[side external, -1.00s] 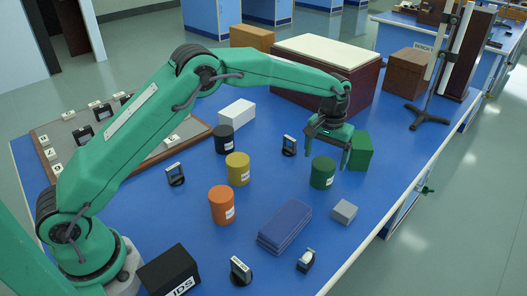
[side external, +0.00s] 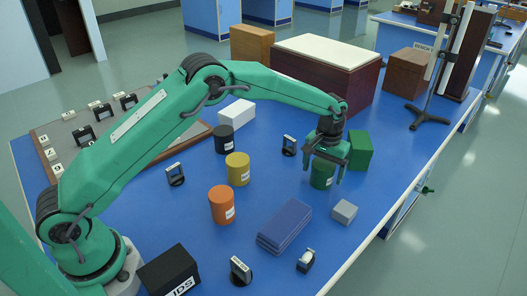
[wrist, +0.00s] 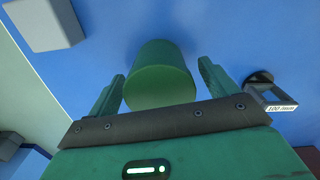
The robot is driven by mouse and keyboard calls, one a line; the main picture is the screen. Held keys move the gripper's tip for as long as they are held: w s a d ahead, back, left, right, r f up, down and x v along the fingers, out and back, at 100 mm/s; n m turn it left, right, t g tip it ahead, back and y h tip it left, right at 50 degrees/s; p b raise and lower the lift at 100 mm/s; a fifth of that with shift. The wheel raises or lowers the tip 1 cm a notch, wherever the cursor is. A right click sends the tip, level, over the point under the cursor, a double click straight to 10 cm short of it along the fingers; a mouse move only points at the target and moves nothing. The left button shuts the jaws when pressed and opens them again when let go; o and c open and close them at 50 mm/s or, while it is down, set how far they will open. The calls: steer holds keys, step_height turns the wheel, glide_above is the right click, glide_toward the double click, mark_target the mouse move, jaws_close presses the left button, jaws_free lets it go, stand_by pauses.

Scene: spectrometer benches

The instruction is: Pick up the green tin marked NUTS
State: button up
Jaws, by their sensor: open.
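The green tin (side external: 320,176) stands upright on the blue bench top; a small pale label shows low on its side, too small to read. My gripper (side external: 325,171) is over the tin, jaws pointing down, with a finger on either side of its upper part. In the wrist view the tin (wrist: 160,75) lies between the two open fingers of my gripper (wrist: 161,72), with blue gaps on both sides. The tin's top is partly hidden by my gripper in the side view.
A green box (side external: 361,151) stands close behind the tin on the right. A grey block (side external: 344,212) lies in front, beside blue stacked slabs (side external: 284,226). Yellow (side external: 237,168), orange (side external: 222,206) and black (side external: 223,139) tins stand to the left. A small black holder (side external: 289,145) is nearby.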

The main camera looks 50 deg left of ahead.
mark_target(324, 164)
steer(key=c, duration=1.2)
steer(key=shift+r, duration=0.2)
steer(key=shift+r, duration=0.5)
step_height(324, 164, up, 3)
steer(key=shift+d+r, duration=0.1)
steer(key=s+d+r, duration=0.4)
steer(key=s+d, duration=0.1)
steer(key=s+d+r, duration=0.2)
steer(key=s+d, duration=0.1)
steer(key=shift+s+d+r, duration=0.1)
steer(key=shift+r, duration=0.15)
